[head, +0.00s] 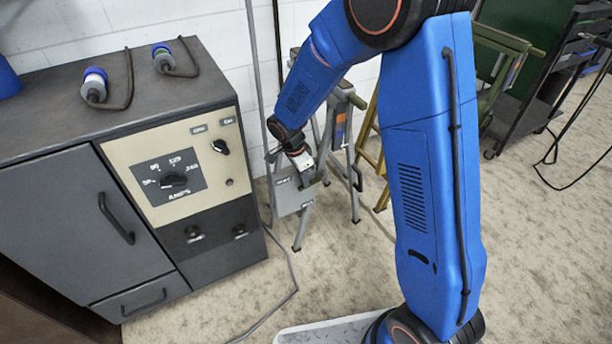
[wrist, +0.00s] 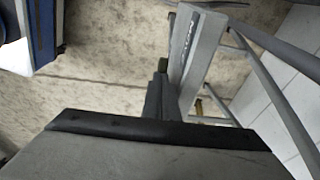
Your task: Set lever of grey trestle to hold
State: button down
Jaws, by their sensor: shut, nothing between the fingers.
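The grey trestle (head: 352,150) stands against the wall in the middle of the head view. A grey plate (head: 292,197) with small white labels is fixed to its near side. The plate also shows edge-on in the wrist view (wrist: 199,50), with lettering too oblique to read surely. My gripper (head: 306,178) is shut and empty, pointing down at the upper part of the plate. In the wrist view its fingers (wrist: 161,88) lie close beside the plate; I cannot tell whether they touch. The lever is not clearly made out, so its setting cannot be told.
A grey cabinet (head: 60,190) with a dial panel stands left of the trestle. Yellow (head: 372,150) and green (head: 505,75) trestles stand behind and to the right. A cable (head: 290,270) lies on the floor. The floor at right front is clear.

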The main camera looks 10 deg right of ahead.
aim_at(304, 189)
jog(key=shift+s+a+f+t+h, duration=0.1)
jog(key=shift+a+f+t+h, duration=0.15)
jog(key=shift+f+h, duration=0.65)
jog(key=shift+f, duration=1.1)
jog(key=shift+x, duration=1.5)
jog(key=shift+w+d+f, duration=0.25)
jog(key=shift+d+f, duration=0.5)
jog(key=shift+f, duration=0.3)
jog(key=shift+d, duration=0.1)
jog(key=shift+v, duration=3.7)
